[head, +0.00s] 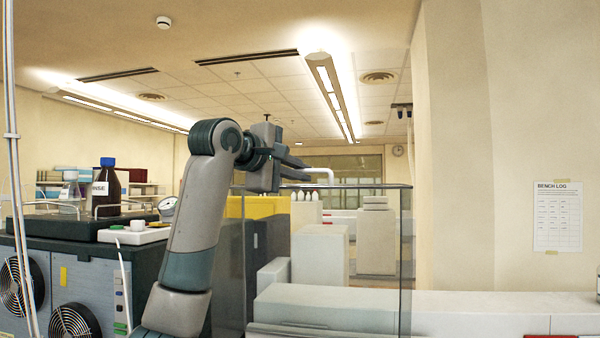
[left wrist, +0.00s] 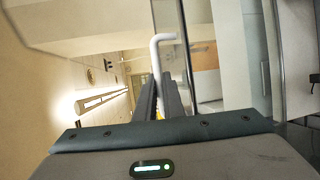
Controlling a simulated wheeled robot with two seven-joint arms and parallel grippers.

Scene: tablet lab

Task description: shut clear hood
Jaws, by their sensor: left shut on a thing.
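The clear hood (head: 405,250) stands over pale equipment in the middle of the head view, with see-through walls and a dark top edge. A white bent handle (head: 322,173) shows at its top edge; it also shows in the left wrist view (left wrist: 156,45). My left gripper (head: 303,171) is shut on the handle, its two dark fingers (left wrist: 159,82) close together at it in the left wrist view. The fingers partly hide the handle. How far the hood is open cannot be told. My right gripper is in neither view.
Pale box-shaped units (head: 320,255) and a yellow block (head: 262,208) show through the hood. At left, a dark-topped bench holds a brown bottle (head: 109,190) with a blue cap and a white tray (head: 135,236). A wall stands at right.

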